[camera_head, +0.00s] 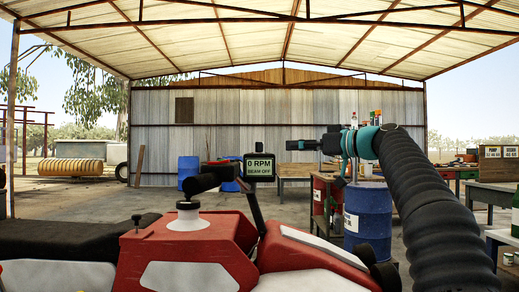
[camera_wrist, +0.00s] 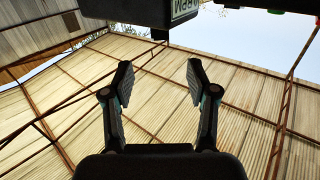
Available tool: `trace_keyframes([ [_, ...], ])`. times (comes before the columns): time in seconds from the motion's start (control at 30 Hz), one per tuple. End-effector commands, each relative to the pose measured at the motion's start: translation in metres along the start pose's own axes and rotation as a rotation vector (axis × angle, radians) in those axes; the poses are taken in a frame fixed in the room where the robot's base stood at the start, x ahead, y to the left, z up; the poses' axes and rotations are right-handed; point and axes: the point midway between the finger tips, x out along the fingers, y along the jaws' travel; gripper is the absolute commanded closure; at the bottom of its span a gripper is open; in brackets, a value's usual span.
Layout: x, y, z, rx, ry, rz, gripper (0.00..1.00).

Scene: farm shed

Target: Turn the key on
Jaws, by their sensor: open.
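I cannot make out a key in either view. A small dark display box (camera_head: 259,166) reading "0 RPM" and "BEAM-OFF" stands on a thin black stalk above the red machine body (camera_head: 190,238). Its underside and part of its lettering also show at the top of the wrist view (camera_wrist: 183,9). My gripper (camera_head: 290,145) is in the air, above and right of the display, pointing left. In the wrist view my gripper (camera_wrist: 158,78) has its two fingers spread, with nothing between them.
A black control arm (camera_head: 205,180) rises left of the display. Workbenches line the right side. Small green and red parts (camera_wrist: 275,11) show at the wrist view's top right. The concrete floor behind is open.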

Motion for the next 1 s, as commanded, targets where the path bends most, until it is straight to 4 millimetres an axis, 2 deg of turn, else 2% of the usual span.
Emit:
trace_keyframes([
  [0.13,0.003,0.003,-0.005,-0.023,0.025,-0.014,0.42],
  [0.27,0.016,0.003,-0.007,-0.023,0.026,-0.015,0.42],
  [0.7,0.097,0.001,-0.011,-0.022,0.024,-0.015,0.42],
  [0.9,0.125,0.001,-0.01,-0.021,0.024,-0.014,0.42],
  [1.0,0.132,0.001,-0.01,-0.022,0.025,-0.012,0.42],
])
